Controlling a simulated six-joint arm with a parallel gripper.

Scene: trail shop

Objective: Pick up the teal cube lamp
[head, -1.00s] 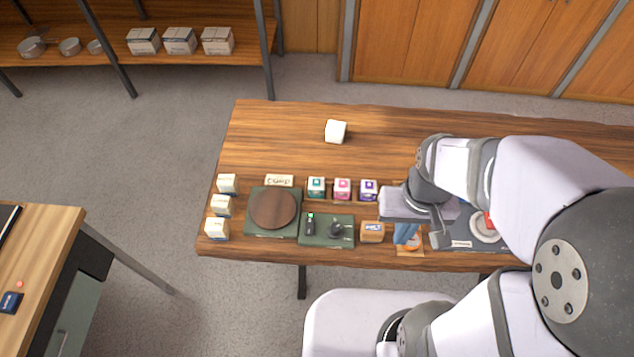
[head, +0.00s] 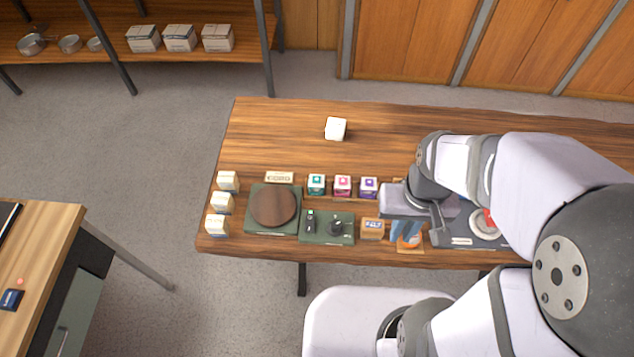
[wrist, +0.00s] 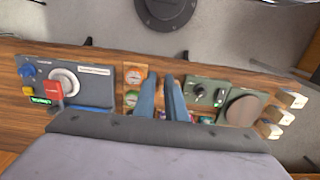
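The teal cube lamp (head: 316,185) is a small white cube with a teal face. In the head view it stands at the left end of a row, beside a pink-faced cube (head: 343,186) and a purple-faced cube (head: 368,188). My gripper (head: 406,240) is to the right of the row, pointing down over the table's front part. Its two blue fingers also show in the wrist view (wrist: 160,77), apart with an empty gap between them. In the wrist view the cubes are mostly hidden behind my gripper body.
A round wooden turntable (head: 273,207), a green control panel (head: 327,228) and an orange-brown box (head: 372,229) lie near the row. Several pale cubes (head: 222,203) line the left edge. A white cube (head: 336,129) stands alone behind; the table around it is clear.

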